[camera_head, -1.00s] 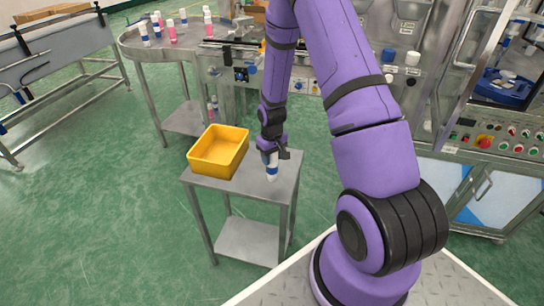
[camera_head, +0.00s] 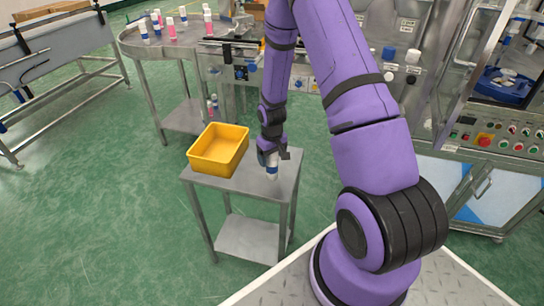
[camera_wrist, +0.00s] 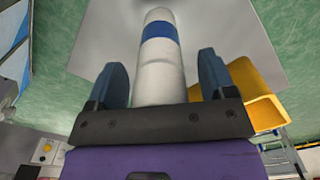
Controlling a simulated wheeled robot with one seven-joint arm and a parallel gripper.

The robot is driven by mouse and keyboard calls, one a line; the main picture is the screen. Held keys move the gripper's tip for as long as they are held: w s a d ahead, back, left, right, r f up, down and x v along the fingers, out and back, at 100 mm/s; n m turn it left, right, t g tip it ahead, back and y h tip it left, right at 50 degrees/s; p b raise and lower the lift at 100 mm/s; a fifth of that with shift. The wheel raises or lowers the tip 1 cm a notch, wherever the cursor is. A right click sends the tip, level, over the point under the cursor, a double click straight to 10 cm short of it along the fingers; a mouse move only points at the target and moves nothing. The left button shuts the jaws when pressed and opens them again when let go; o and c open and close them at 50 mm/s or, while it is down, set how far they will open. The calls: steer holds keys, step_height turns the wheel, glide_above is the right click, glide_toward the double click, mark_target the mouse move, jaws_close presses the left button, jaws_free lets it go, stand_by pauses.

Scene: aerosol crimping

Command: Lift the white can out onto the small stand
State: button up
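The white can with a blue band (camera_head: 272,172) stands upright on the grey metal top of the small stand (camera_head: 240,184), right of the yellow bin. My gripper (camera_head: 271,160) is low over it and hides its upper part in the head view. In the wrist view the can (camera_wrist: 160,65) is between the two dark fingers of my gripper (camera_wrist: 162,85), with a gap on each side, so the gripper is open around it.
A yellow bin (camera_head: 203,168) takes up the left part of the stand top; its visible inside is empty. Several pink-and-white and blue-and-white cans stand on the metal table (camera_head: 180,48) behind. A machine with a control panel (camera_head: 490,142) is at right.

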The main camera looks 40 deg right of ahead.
step_height(320, 180, up, 11)
steer(key=shift+f, duration=0.1)
stand_by(0.6)
stand_by(0.4)
steer(key=shift+a+r, duration=0.1)
steer(key=shift+r, duration=0.25)
steer(key=s+a+r+t, duration=0.1)
steer(key=s+a+r, duration=0.1)
steer(key=r, duration=0.5)
steer(key=s+a+r, duration=0.2)
steer(key=s+r, duration=0.1)
steer(key=r, duration=0.4)
steer(key=s+a+r+t, duration=0.1)
steer(key=s+a+r, duration=0.15)
steer(key=r, duration=0.45)
steer(key=s+a+r+t, duration=0.1)
steer(key=s+a+r, duration=0.2)
steer(key=s+r, duration=0.3)
steer(key=s+a+r+t, duration=0.2)
steer(key=s+r, duration=0.4)
steer(key=s, duration=0.7)
steer(key=shift+a+r, duration=0.15)
steer(key=shift+a, duration=0.55)
